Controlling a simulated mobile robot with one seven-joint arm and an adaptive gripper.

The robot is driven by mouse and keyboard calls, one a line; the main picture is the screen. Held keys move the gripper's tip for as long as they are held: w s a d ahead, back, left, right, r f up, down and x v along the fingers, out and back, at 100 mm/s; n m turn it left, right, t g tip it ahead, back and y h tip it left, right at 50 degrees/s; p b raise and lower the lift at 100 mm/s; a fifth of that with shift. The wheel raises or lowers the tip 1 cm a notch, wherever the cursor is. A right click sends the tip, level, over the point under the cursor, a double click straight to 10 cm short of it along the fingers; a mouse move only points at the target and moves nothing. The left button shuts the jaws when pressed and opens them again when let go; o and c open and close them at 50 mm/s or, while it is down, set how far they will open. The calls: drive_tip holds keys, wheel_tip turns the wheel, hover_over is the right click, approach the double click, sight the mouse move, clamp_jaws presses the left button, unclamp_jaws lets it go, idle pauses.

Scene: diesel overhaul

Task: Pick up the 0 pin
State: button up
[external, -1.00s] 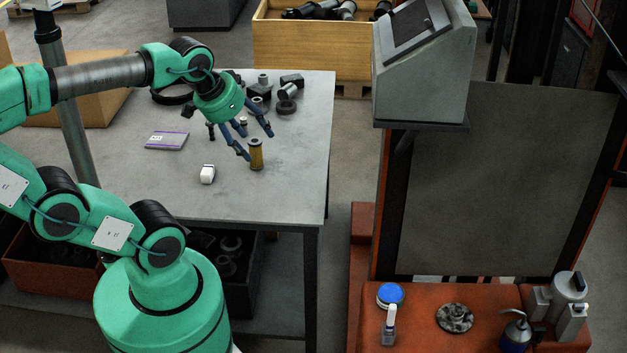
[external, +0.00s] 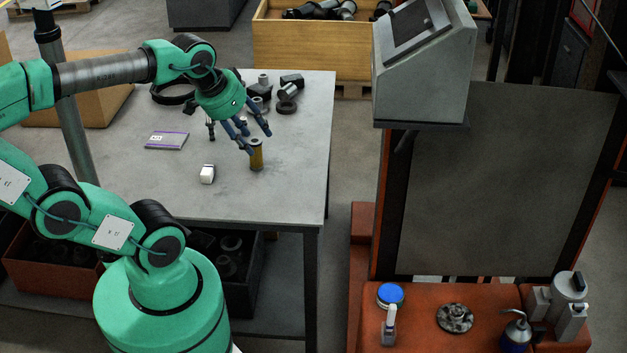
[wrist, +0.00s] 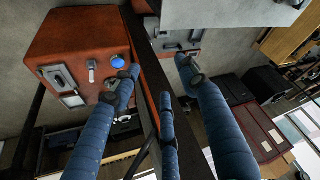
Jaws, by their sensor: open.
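My gripper (external: 253,138) is open above the right part of the grey table (external: 290,190), its blue fingers spread and pointing down and to the right. I cannot tell which part is the 0 pin. Small grey and dark parts stand behind the gripper, including a short grey cylinder (external: 263,79) and a tilted metallic cylinder (external: 288,91); some are partly hidden.
A white block with a dark end (external: 207,174) and a flat purple-edged box (external: 167,140) lie on the table. A black ring (external: 172,94) lies at the back left. The table's front right is clear. A red bench (external: 420,330) with a blue-lidded jar (external: 390,295) stands right.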

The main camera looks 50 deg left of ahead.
drive_tip(key=w+a+r+n+g+y+p, duration=0.1)
drive_tip(key=w+a+r+p, duration=0.15)
drive_tip(key=w+a, duration=0.7)
drive_tip(key=w+a+r+g+p, duration=0.1)
drive_tip(key=w+a+r+p, duration=0.15)
drive_tip(key=w+a, duration=0.7)
drive_tip(key=n+g+h+p, duration=0.15)
drive_tip(key=g+p, duration=0.25)
drive_tip(key=p, duration=0.4)
hover_over(243, 118)
drive_tip(key=shift+y, duration=0.25)
wheel_tip(243, 118, down, 31)
drive_tip(key=shift+a+f, duration=0.1)
drive_tip(key=shift+f, duration=4.25)
